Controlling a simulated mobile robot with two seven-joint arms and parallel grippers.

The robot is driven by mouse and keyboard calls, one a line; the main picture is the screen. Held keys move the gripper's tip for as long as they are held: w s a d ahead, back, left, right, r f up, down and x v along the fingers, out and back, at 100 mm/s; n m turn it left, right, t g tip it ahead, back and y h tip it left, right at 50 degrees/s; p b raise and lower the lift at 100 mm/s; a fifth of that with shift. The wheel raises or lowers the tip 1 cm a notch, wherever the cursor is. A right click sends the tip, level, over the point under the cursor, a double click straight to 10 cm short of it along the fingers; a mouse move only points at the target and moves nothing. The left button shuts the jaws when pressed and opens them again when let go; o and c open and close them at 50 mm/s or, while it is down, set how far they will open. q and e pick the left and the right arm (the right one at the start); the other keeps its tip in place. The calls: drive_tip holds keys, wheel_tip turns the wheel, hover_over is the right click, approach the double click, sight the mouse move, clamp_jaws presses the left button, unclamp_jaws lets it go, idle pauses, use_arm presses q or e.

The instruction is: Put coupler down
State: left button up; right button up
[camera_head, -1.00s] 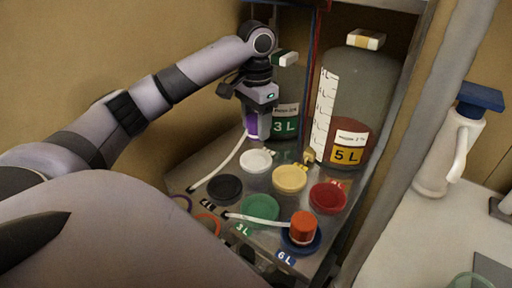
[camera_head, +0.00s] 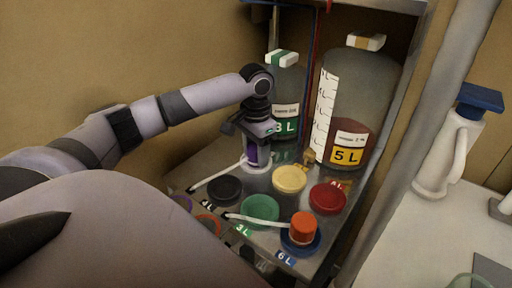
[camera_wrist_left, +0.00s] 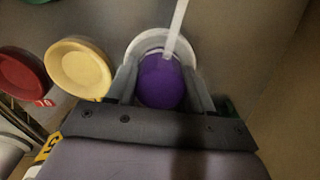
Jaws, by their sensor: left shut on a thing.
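The purple coupler (camera_head: 251,154) is between the fingers of my left gripper (camera_head: 257,160), which is shut on it. In the left wrist view the coupler (camera_wrist_left: 161,82) shows as a purple round top between the two fingers, with a pale hose running from it. It is over the white round holder (camera_head: 262,168), whose rim (camera_wrist_left: 139,43) shows around it in the wrist view. Whether the coupler touches the holder is hard to tell. My right gripper is not identifiable in the frames.
Black (camera_head: 224,189), green (camera_head: 260,210), yellow (camera_head: 289,178) and red (camera_head: 327,198) round holders lie nearby. An orange coupler (camera_head: 302,227) stands on the blue holder (camera_head: 300,243). The 3 L bottle (camera_head: 285,90) and 5 L bottle (camera_head: 355,95) stand close behind.

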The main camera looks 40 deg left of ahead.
sight(256, 147)
use_arm(q)
drive_tip(key=o, duration=1.3)
drive_tip(key=shift+c, duration=0.2)
wheel_tip(256, 147, up, 12)
drive_tip(key=shift+r, duration=0.15)
drive_tip(key=shift+s+d, duration=0.1)
